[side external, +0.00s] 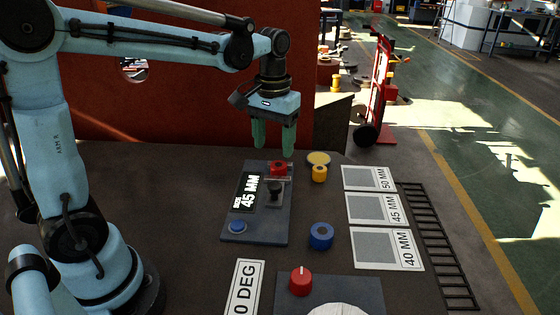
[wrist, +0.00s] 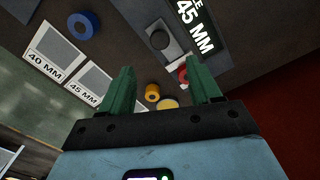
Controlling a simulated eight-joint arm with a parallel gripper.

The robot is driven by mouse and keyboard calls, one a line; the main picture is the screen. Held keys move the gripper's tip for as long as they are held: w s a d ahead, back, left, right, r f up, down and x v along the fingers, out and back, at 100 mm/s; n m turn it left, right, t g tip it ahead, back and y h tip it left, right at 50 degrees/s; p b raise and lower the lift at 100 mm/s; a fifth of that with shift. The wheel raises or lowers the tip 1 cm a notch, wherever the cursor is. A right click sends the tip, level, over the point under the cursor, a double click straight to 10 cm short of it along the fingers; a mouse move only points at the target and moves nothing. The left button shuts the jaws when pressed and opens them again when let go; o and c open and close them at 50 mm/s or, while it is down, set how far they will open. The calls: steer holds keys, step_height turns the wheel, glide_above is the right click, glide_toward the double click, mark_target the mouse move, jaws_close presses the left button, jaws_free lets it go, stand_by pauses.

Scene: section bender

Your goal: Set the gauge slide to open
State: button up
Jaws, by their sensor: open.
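The gauge panel (side external: 240,228) lies on the table with a display (side external: 249,192) reading 45 MM and a blue button at its near end. Its slide (side external: 275,190), a dark knob on a grey block, sits right of the display. It also shows in the wrist view (wrist: 161,40). A red ring (side external: 278,168) is at the panel's far end beside the slide; in the wrist view my finger partly hides it. My gripper (side external: 273,148) is open and empty, pointing down above the panel's far end, apart from the slide.
A yellow ring (side external: 319,174) and yellow disc (side external: 318,158) stand right of the panel. A blue ring (side external: 321,236) is nearer, beside plates marked 50, 45 and 40 MM (side external: 385,247). A red knob (side external: 301,282) is on a near unit. Bare table lies left of the panel.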

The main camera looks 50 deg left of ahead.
mark_target(274, 185)
step_height(274, 185, down, 10)
steer(key=shift+f, duration=0.25)
stand_by(0.3)
steer(key=shift+c, duration=0.3)
jaws_close()
